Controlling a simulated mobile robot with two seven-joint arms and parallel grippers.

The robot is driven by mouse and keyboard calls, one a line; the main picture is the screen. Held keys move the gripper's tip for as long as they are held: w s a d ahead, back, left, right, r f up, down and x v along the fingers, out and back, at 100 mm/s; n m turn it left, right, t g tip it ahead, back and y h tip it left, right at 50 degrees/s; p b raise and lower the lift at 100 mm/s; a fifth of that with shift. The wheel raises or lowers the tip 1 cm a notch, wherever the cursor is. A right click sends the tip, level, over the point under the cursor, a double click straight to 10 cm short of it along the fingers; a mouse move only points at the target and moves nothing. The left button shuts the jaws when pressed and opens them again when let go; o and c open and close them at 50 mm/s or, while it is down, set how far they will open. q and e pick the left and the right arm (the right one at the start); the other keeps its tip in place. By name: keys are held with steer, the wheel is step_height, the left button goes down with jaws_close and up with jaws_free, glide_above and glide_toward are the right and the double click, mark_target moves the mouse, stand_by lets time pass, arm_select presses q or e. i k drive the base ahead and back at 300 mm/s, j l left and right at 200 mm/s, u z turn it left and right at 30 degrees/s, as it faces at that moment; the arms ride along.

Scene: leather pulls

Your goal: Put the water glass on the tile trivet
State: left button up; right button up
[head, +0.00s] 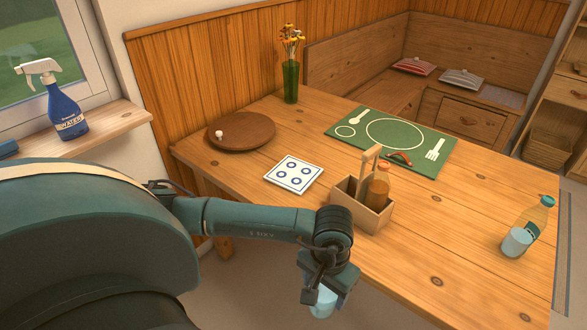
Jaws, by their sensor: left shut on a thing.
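My left gripper (326,284) is shut on a pale blue glass (322,302), low in front of the table's near edge. The gripper hides the upper part of this glass. The tile trivet (294,174) is a white square with blue rings, lying flat on the table left of the wooden caddy. Nothing stands on it. The held glass is apart from the trivet, nearer to me and lower in the picture. My right gripper is not in view.
The wooden caddy (376,218) with an amber bottle stands between trivet and right side. A round brown board (241,131), a flower vase (291,82), a green placemat (392,140) and a clear bottle (540,214) are on the table (450,225). The front right is clear.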

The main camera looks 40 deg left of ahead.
mark_target(295, 174)
steer(key=j+z, duration=0.2)
steer(key=j, duration=0.5)
steer(key=j+z, duration=0.2)
steer(key=j, duration=0.5)
steer(key=k, duration=0.05)
